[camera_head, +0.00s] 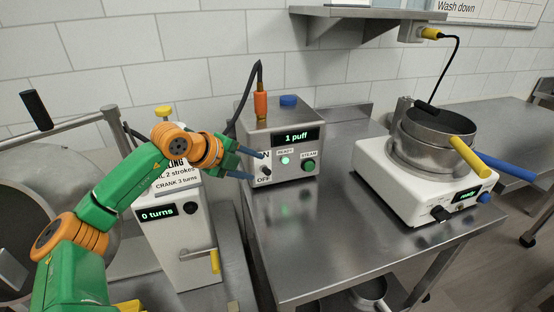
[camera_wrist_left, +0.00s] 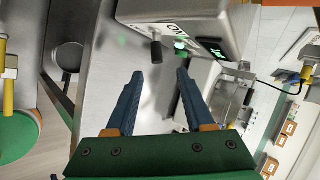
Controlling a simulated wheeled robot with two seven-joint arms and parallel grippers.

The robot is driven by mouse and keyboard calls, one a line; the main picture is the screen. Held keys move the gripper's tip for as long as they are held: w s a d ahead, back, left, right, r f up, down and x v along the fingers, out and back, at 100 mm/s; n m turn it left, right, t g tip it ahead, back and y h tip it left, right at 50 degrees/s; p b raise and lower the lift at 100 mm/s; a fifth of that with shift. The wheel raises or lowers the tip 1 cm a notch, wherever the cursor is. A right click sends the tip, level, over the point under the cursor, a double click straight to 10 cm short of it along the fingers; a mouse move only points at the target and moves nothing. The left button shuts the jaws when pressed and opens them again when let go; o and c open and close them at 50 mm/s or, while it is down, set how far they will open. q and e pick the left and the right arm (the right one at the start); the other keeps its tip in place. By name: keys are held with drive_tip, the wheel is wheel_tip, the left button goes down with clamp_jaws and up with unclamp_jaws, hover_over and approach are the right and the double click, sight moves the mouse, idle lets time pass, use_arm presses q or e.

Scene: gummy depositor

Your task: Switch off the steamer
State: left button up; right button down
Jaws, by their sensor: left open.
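The steamer (camera_head: 285,121) is a grey metal box on the steel table, with a display reading "1 puff". Its front has a black ON/OFF switch (camera_head: 266,171), a lit green ready light (camera_head: 285,160) and a green STEAM button (camera_head: 309,165). I cannot tell surely which way the switch points. My left gripper (camera_head: 256,166) is open at the switch, its fingers pointing right. In the left wrist view the black switch knob (camera_wrist_left: 156,50) lies just beyond the gap between the open fingertips (camera_wrist_left: 159,74), apart from them. My right gripper is not in view.
A white machine (camera_head: 180,245) reading "0 turns", with a yellow-handled crank (camera_head: 214,261), stands left of the table. A white hotplate (camera_head: 400,190) with pots and yellow and blue handles stands at right. The steel table (camera_head: 330,230) is clear in front of the steamer.

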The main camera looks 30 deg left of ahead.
sight(264, 171)
use_arm(q)
drive_tip(key=shift+y, duration=0.3)
drive_tip(key=p+x, duration=0.1)
drive_tip(key=x, duration=0.2)
drive_tip(key=p+x, duration=0.1)
drive_tip(key=x, duration=0.1)
drive_tip(key=shift+a+f+p, duration=0.3)
drive_tip(key=shift+a+p, duration=0.05)
drive_tip(key=shift+w+f, duration=0.4)
drive_tip(key=shift+w, duration=0.05)
drive_tip(key=shift+s, duration=0.1)
clamp_jaws()
